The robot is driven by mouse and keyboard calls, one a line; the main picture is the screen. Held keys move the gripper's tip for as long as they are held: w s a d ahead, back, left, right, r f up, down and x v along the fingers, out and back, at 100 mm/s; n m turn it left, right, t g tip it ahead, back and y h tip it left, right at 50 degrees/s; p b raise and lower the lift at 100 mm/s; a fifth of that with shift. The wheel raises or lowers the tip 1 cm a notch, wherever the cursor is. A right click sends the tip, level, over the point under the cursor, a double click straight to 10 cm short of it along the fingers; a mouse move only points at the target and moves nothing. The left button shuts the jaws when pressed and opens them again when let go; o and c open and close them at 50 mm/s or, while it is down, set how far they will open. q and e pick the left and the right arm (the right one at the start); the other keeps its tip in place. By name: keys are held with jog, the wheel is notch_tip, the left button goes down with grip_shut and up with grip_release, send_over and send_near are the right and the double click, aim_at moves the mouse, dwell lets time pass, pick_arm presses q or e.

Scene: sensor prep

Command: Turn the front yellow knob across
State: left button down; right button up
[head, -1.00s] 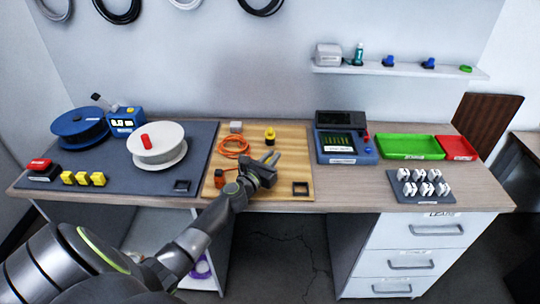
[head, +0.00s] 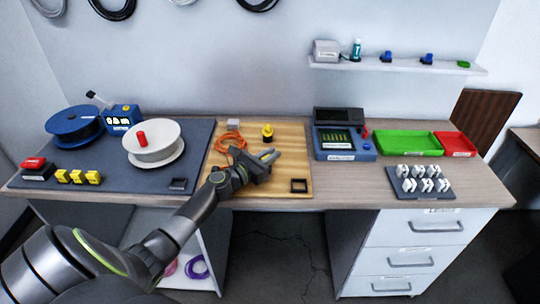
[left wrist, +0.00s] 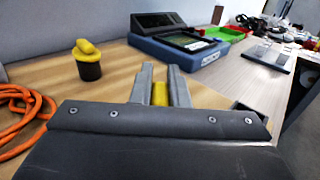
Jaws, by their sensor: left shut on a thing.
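The front yellow knob (left wrist: 160,94) shows in the left wrist view as a yellow piece between my left gripper's fingers. The base under it is hidden by the gripper. In the head view only a little yellow shows at the fingertips. My left gripper (head: 270,156) is over the wooden board and is shut on this knob; its fingers also show in the left wrist view (left wrist: 160,85). A second yellow knob on a black base (left wrist: 88,60) stands behind it, upright and apart from the fingers; it also shows in the head view (head: 267,132). My right gripper is not in view.
An orange cable (head: 229,140) lies coiled left of my gripper. A black square frame (head: 299,186) lies at the board's front right. A blue tester (head: 345,142) stands to the right, with a green tray (head: 408,144) beyond. A white spool (head: 153,144) stands left.

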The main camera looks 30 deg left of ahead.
pick_arm(q)
jog(key=c, duration=1.4)
grip_release()
jog(key=shift+s+f, duration=0.1)
jog(key=shift+f, duration=0.2)
notch_tip(320, 180, up, 10)
jog(key=p, duration=0.6)
jog(key=shift+r, duration=0.1)
jog(key=shift+d+r, duration=0.1)
